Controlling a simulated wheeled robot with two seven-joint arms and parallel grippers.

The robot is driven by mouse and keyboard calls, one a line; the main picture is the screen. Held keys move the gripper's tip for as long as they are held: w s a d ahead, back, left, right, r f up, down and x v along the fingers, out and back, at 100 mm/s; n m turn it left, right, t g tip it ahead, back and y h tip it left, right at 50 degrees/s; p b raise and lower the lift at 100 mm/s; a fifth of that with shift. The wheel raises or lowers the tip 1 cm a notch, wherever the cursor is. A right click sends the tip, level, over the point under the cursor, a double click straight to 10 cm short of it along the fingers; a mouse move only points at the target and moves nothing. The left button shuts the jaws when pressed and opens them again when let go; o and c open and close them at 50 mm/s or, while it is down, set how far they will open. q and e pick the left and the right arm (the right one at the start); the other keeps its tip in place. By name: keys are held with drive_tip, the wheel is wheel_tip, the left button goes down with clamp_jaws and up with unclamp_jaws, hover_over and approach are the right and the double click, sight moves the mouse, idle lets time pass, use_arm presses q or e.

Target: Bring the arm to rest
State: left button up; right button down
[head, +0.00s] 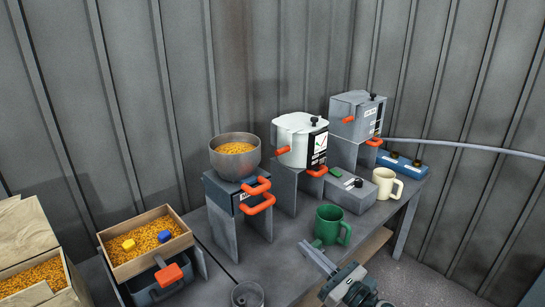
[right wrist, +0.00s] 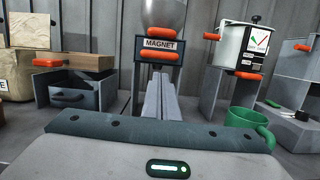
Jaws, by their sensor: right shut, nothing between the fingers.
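My right gripper (head: 318,258) reaches in from the bottom of the head view, over the front part of the grey bench. In the right wrist view its two grey fingers (right wrist: 158,98) lie together, with nothing between them. A green mug (head: 332,226) stands just beyond and to the right of the gripper in the head view; it also shows in the right wrist view (right wrist: 245,126). The fingers appear apart from the mug. Beyond the fingers is a box labelled MAGNET (right wrist: 158,46). My left gripper does not show in either view.
A steel bowl of yellow grains (head: 235,158) sits on the magnet box. A white can (head: 298,140) and a grey can (head: 357,115) stand on blocks. A wooden tray of grains (head: 145,243) is at left. A cream mug (head: 384,183) stands at right. A small round pot (head: 247,294) is near the front.

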drive_tip(key=s+d+f+m+g+h+p, duration=0.1)
drive_tip(key=s+d+f+m+h, duration=0.15)
drive_tip(key=f+m, duration=0.65)
drive_tip(key=s+d+f+m+g+h, duration=0.15)
drive_tip(key=s+f+m+h, duration=0.25)
drive_tip(key=f+m, duration=0.45)
drive_tip(key=s+d+f+m+h+p, duration=0.1)
drive_tip(key=s+d+f+m+h, duration=0.2)
drive_tip(key=f+m, duration=0.65)
use_arm(q)
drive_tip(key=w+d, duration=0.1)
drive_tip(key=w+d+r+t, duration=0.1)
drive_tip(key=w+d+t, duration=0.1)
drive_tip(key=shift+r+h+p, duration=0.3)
drive_tip(key=shift+p, duration=0.1)
use_arm(e)
drive_tip(key=s+a+f+m+g+h, duration=0.1)
drive_tip(key=s+f+m+g, duration=0.7)
drive_tip(key=s+f+m, duration=0.6)
drive_tip(key=s+f, duration=1)
drive_tip(key=s, duration=0.4)
drive_tip(key=shift+s+a+f+h, duration=0.15)
drive_tip(key=shift+f+h, duration=0.1)
drive_tip(key=shift+h, duration=0.1)
